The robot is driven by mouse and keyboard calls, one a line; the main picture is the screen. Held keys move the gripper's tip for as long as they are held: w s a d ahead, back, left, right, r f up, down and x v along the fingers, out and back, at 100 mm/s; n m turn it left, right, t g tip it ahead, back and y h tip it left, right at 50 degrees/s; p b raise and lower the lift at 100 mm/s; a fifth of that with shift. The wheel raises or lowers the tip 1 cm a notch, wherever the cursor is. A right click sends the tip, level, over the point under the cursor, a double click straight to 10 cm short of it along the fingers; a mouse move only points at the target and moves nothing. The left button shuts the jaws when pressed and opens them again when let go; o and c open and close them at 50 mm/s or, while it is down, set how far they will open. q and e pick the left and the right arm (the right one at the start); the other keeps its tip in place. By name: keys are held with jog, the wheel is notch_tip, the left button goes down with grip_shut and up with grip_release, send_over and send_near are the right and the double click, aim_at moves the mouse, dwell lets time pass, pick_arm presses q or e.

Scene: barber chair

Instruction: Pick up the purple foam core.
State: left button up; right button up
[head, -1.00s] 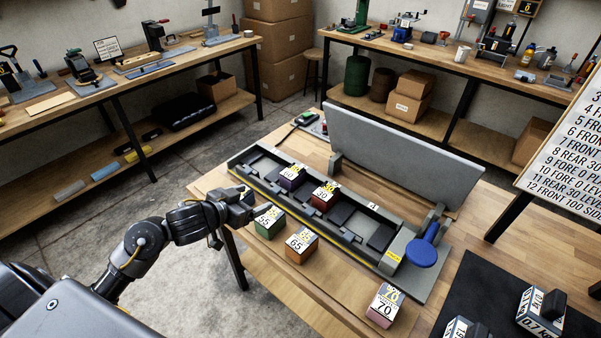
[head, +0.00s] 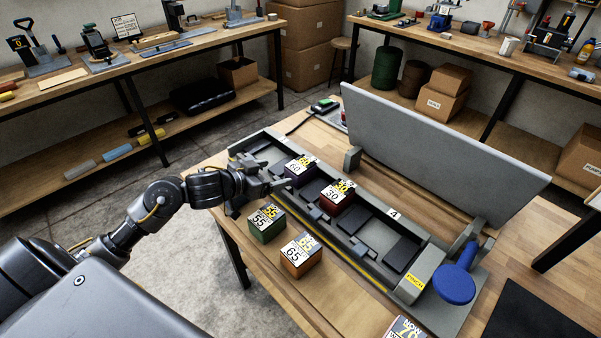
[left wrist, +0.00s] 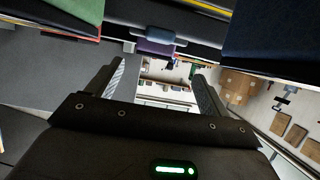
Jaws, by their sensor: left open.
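The purple foam core (head: 296,175), a block with a white and yellow label reading 60, sits in the long grey tray (head: 352,262), in a compartment toward its far left end. A purple block also shows in the left wrist view (left wrist: 154,47), beyond and above the fingers. My left gripper (head: 274,182) is at the tray's near left side, just left of the purple core. Its fingers (left wrist: 158,82) are apart with nothing between them. Contact with the tray's edge cannot be told. My right gripper is in neither view.
A red block labelled 30 (head: 337,203) sits in the tray. Green 55 (head: 266,231) and orange 65 (head: 300,263) blocks stand in front of it on the bench. A grey lid (head: 440,155) stands open behind; a blue paddle-shaped handle (head: 455,283) is at the right end.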

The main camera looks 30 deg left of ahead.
aim_at(294, 170)
pick_arm(q)
jog(key=x, duration=0.7)
jog(key=d+x, duration=0.1)
jog(key=x, duration=0.2)
jog(key=shift+w+d+f, duration=0.1)
jog(key=shift+f, duration=0.05)
jog(key=c, duration=1.1)
